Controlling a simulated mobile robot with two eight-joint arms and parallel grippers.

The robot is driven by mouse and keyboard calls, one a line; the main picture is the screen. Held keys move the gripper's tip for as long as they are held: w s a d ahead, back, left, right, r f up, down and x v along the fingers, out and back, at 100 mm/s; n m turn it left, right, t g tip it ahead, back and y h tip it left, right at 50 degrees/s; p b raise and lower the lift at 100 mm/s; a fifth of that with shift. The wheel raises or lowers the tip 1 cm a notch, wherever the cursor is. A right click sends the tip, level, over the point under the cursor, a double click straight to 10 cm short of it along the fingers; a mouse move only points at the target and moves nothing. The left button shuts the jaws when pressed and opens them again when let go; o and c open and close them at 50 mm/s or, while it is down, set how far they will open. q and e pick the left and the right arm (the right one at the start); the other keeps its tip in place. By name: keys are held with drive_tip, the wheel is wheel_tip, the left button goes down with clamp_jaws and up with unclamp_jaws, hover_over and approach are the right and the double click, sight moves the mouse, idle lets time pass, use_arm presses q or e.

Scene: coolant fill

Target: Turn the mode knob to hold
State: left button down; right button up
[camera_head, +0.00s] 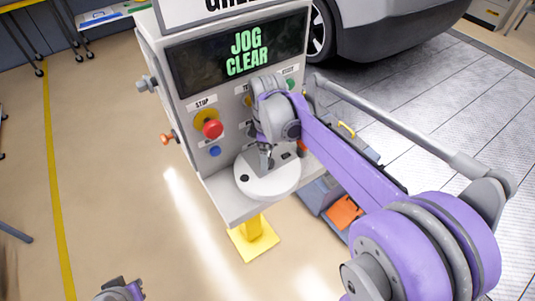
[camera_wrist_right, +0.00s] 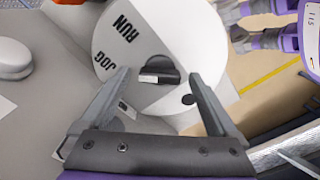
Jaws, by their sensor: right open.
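The mode knob (camera_wrist_right: 160,68) is a black grip with a white mark, in the middle of a round white dial (camera_wrist_right: 200,45). RUN and JOG are printed on the dial; I see no HOLD label. The dial also shows in the head view (camera_head: 262,184), on the panel's sloping ledge, where the gripper covers most of the knob. My right gripper (camera_wrist_right: 160,77) is open, its fingers on either side of the knob; whether they touch it I cannot tell. My left gripper (camera_head: 122,291) is at the bottom edge of the head view, away from the panel, its jaws unclear.
The panel's screen (camera_head: 248,52) reads JOG CLEAR. A red stop button (camera_head: 213,129) and a blue button (camera_head: 215,151) are left of my right arm. A grey car (camera_head: 395,30) stands behind. The floor left of the panel is clear.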

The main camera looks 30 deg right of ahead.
drive_tip(key=shift+c, duration=0.2)
clamp_jaws()
idle(0.6)
drive_tip(key=n, duration=0.4)
drive_tip(key=shift+n+b, duration=0.4)
drive_tip(key=shift+n, duration=2)
drive_tip(key=shift+o, duration=0.2)
unclamp_jaws()
